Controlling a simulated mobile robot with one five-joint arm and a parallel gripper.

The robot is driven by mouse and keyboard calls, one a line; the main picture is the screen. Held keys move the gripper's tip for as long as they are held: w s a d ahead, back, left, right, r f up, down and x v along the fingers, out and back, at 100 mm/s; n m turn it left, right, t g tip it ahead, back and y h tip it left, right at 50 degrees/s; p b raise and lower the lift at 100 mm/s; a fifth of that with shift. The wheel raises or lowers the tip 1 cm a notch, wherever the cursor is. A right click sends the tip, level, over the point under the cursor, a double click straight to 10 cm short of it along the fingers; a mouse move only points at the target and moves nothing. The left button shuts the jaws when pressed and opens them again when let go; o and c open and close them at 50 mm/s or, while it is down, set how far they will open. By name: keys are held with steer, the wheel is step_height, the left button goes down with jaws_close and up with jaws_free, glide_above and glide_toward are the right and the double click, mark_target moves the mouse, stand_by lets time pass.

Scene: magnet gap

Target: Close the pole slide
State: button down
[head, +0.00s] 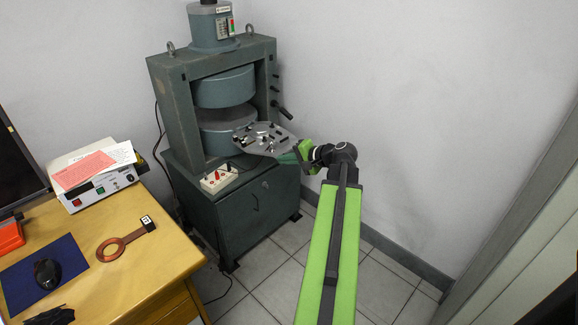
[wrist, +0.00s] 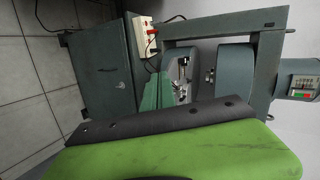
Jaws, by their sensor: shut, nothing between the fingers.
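The pole slide appears to be the round grey plate (head: 262,138) with several small metal parts on it. It sticks out to the front right from the gap between the two round poles of the grey-green magnet (head: 160,95). In the wrist view the plate (wrist: 178,72) shows sideways in front of the poles. My gripper (head: 292,156) is shut and empty at the plate's right front edge. I cannot tell whether it touches the plate. In the wrist view my own green and black part covers the lower foreground and hides part of the plate.
A white box with red and black sockets (head: 218,178) sits on the magnet's cabinet (head: 245,205). Tiled floor (head: 265,262) is clear in front.

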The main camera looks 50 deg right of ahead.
steer(key=s+d+m+t+h+b, duration=0.1)
steer(key=s+d+m+t+h, duration=0.15)
steer(key=s+d, duration=0.55)
steer(key=b, duration=0.3)
glide_toward(281, 145)
steer(key=shift+g, duration=0.25)
steer(key=x, duration=0.5)
steer(key=shift+w+d, duration=0.1)
steer(key=shift+d, duration=0.1)
steer(key=shift+w, duration=0.65)
